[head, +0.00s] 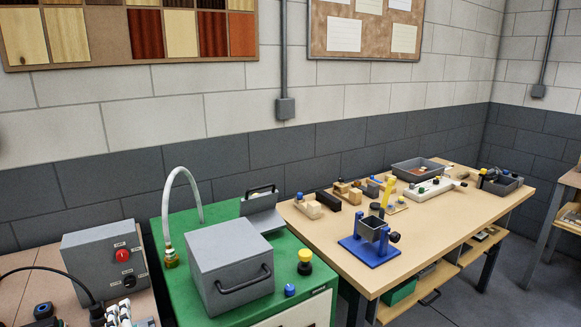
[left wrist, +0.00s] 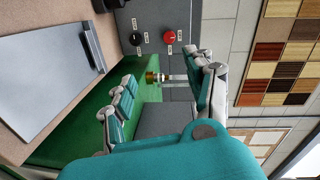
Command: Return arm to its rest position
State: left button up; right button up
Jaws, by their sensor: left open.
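My left gripper (left wrist: 160,72) is open in the left wrist view, its two teal-padded fingers spread apart with nothing held between them. Part of it shows at the bottom left edge of the head view (head: 118,314), in front of the grey control box (head: 104,260). That box has a red button and a black knob, and also shows at the top of the wrist view (left wrist: 153,42). A brass fitting (left wrist: 152,77) on the green bench appears beyond the fingers. My right gripper is in neither view.
The green bench (head: 165,297) carries a grey handled box (head: 231,265), a pale hose (head: 172,195) and a yellow-black knob (head: 304,262). A wooden table (head: 330,250) at right holds a blue fixture (head: 370,248) and several small parts. A wall stands behind.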

pick_arm(q)
jog(key=s+f, duration=0.1)
jog(key=s+f+n+g+h, duration=0.1)
jog(key=f, duration=0.1)
jog(key=s+f+n+g, duration=0.1)
jog(key=f, duration=0.1)
jog(key=shift+s+d+f+h, duration=0.15)
jog(key=shift+f+h, duration=0.05)
jog(key=shift+h, duration=0.1)
jog(key=s+d+f+n+g+h, duration=0.2)
jog(key=s+d+f+g+h, duration=0.15)
jog(key=s, duration=0.45)
jog(key=s+d+f+n+g+h, duration=0.2)
jog(key=s+d+f, duration=0.25)
jog(key=s, duration=0.35)
jog(key=s+d+f+n+g+h, duration=0.1)
jog(key=s+d+f+g+h, duration=0.15)
jog(key=s+d, duration=0.4)
notch_tip(320, 180, down, 24)
jog(key=s+a+g, duration=0.2)
jog(key=s+a+f+g, duration=0.1)
jog(key=s+a+f, duration=0.1)
jog(key=s+f, duration=1.5)
jog(key=shift+a+f+y, duration=0.3)
jog(key=shift+a+f, duration=0.1)
jog(key=shift+f, duration=0.55)
jog(key=shift+s, duration=0.1)
